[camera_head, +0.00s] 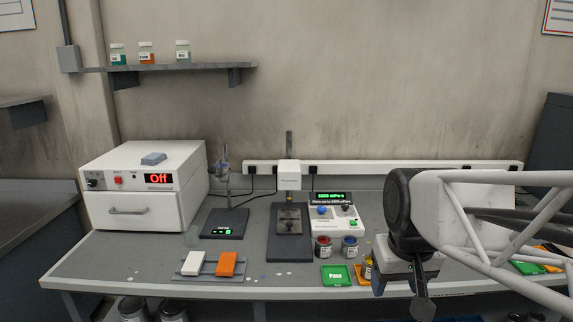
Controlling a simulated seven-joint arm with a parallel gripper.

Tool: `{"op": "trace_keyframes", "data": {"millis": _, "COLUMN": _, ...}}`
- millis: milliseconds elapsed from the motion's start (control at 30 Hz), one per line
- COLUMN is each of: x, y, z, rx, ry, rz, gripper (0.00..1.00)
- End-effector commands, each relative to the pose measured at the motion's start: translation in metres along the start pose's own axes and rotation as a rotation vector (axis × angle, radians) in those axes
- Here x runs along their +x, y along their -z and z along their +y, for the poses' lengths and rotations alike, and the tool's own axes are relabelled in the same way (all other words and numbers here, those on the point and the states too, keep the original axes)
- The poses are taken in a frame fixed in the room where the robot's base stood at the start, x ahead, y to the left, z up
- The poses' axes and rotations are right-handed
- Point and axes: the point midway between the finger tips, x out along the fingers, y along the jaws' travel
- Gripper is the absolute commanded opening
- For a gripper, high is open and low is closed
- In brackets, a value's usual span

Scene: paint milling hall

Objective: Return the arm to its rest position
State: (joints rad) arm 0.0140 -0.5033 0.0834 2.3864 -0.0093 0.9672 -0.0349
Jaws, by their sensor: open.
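My arm reaches in from the right edge, over the right part of the grey bench (440,287). My gripper (400,296) hangs at its end, near the bench's front edge, pointing down with its dark fingers apart. I see nothing held between them. A green card marked "Pass" (337,276) lies further left.
A white oven (140,208) reading "Off" stands at left. A stand with a dark base (290,248) and a viscometer display (329,197) stand mid-bench. Two small paint cans (324,247) stand before the display. White and orange blocks (227,263) lie at front left.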

Motion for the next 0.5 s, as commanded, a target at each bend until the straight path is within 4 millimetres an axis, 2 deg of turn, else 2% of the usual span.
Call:
{"op": "trace_keyframes", "data": {"millis": 33, "x": 0.002, "y": -0.015, "z": -0.001, "rx": 0.007, "ry": 0.000, "rz": 0.006, "gripper": 0.61}}
{"op": "trace_keyframes", "data": {"millis": 200, "x": 0.012, "y": -0.054, "z": -0.003, "rx": 0.027, "ry": 0.000, "rz": 0.016, "gripper": 0.61}}
{"op": "trace_keyframes", "data": {"millis": 333, "x": 0.018, "y": -0.074, "z": -0.004, "rx": 0.039, "ry": 0.000, "rz": 0.022, "gripper": 0.61}}
{"op": "trace_keyframes", "data": {"millis": 500, "x": 0.023, "y": -0.085, "z": -0.005, "rx": 0.045, "ry": 0.000, "rz": 0.024, "gripper": 0.61}}
